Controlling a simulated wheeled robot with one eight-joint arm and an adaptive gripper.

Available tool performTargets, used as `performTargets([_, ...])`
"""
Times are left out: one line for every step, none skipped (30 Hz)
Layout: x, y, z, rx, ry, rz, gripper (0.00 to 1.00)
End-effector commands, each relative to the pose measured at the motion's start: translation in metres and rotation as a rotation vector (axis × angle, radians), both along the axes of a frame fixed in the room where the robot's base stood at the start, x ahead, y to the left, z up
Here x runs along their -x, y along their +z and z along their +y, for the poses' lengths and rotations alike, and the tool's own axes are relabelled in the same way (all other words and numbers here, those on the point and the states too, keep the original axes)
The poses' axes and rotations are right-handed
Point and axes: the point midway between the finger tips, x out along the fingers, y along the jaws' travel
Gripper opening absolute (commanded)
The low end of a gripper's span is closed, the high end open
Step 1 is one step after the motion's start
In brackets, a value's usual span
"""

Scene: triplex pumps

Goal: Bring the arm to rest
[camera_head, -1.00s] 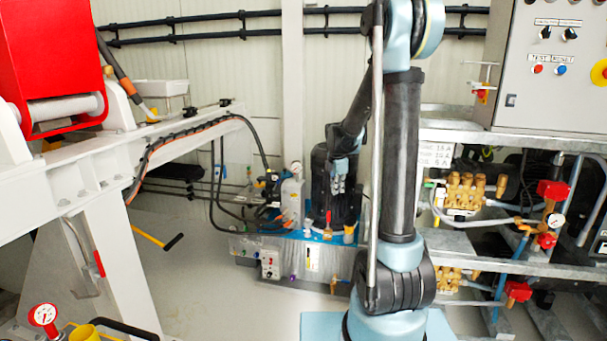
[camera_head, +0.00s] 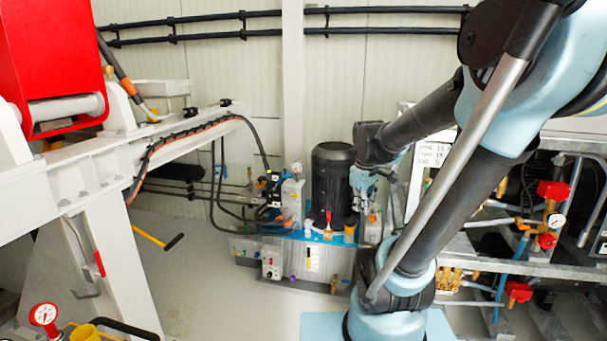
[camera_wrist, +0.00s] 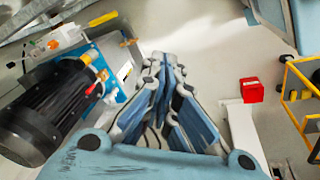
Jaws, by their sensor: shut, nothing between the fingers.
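My gripper (camera_head: 366,196) hangs low in the middle of the head view, at the end of my bent arm. It is just right of a black motor (camera_head: 333,180) on a blue-topped unit, and I cannot tell the exact gap between them. In the wrist view my gripper's blue fingers (camera_wrist: 165,65) are together with nothing held. The black motor (camera_wrist: 40,120) lies to their left there.
A white steel frame (camera_head: 85,185) with a red box (camera_head: 50,50) stands at left. A metal rack with red-handled valves (camera_head: 553,190) is at right, partly hidden by my arm. The wrist view shows a red block (camera_wrist: 252,90).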

Motion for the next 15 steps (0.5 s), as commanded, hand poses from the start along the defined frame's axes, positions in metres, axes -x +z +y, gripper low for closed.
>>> performTargets([0.014, -0.003, -0.001, -0.013, -0.050, -0.001, 0.00])
performTargets([0.021, -0.005, -0.002, -0.021, -0.082, -0.001, 0.00])
performTargets([0.030, -0.007, -0.003, -0.032, -0.125, -0.001, 0.00])
performTargets([0.037, -0.009, -0.003, -0.039, -0.157, -0.001, 0.00])
performTargets([0.044, -0.011, -0.004, -0.047, -0.189, -0.002, 0.00])
performTargets([0.052, -0.014, -0.005, -0.058, -0.233, -0.003, 0.00])
performTargets([0.059, -0.016, -0.005, -0.066, -0.265, -0.002, 0.00])
performTargets([0.065, -0.019, -0.005, -0.074, -0.298, -0.003, 0.00])
performTargets([0.074, -0.022, -0.006, -0.085, -0.341, -0.002, 0.00])
performTargets([0.080, -0.025, -0.006, -0.093, -0.374, -0.003, 0.00])
performTargets([0.086, -0.028, -0.006, -0.102, -0.406, -0.003, 0.00])
performTargets([0.094, -0.032, -0.007, -0.112, -0.448, -0.003, 0.00])
performTargets([0.100, -0.035, -0.007, -0.120, -0.480, -0.003, 0.00])
performTargets([0.106, -0.038, -0.007, -0.128, -0.510, -0.002, 0.00])
performTargets([0.112, -0.042, -0.007, -0.136, -0.548, -0.002, 0.00])
